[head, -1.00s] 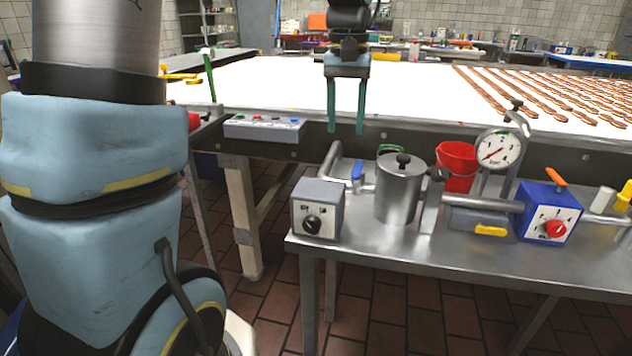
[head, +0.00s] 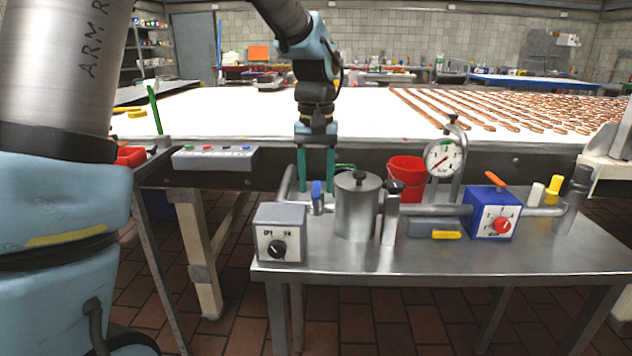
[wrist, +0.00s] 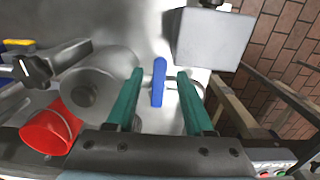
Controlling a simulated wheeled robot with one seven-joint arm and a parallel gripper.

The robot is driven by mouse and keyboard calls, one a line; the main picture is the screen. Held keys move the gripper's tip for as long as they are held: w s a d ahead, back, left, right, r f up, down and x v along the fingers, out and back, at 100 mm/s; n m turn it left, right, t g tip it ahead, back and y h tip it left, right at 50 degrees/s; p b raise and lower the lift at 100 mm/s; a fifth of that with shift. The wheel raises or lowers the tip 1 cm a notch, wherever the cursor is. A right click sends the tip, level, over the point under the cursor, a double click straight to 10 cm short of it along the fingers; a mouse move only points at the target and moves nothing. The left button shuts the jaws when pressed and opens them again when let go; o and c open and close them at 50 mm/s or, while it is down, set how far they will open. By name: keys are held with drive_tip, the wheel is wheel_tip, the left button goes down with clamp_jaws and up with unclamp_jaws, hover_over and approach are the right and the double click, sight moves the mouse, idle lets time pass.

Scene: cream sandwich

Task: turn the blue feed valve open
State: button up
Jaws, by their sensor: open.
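The blue feed valve handle (head: 317,190) stands on the pipe at the left end of the steel table, just left of the steel pot (head: 357,207). My gripper (head: 316,188) points down with its two teal fingers open around the handle as seen from the head. In the wrist view the blue handle (wrist: 159,82) lies between the open fingertips (wrist: 160,78), with a gap on each side. It is long and narrow there, running up and down the picture. I cannot tell how far above the handle the fingertips are.
A grey switch box (head: 281,233) with a black knob stands front left. A red bucket (head: 406,178), a pressure gauge (head: 444,158) and a blue box (head: 491,213) with a red knob are to the right. The white conveyor (head: 240,112) runs behind.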

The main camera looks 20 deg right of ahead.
drive_tip(key=shift+f, duration=0.35)
clamp_jaws()
idle(0.4)
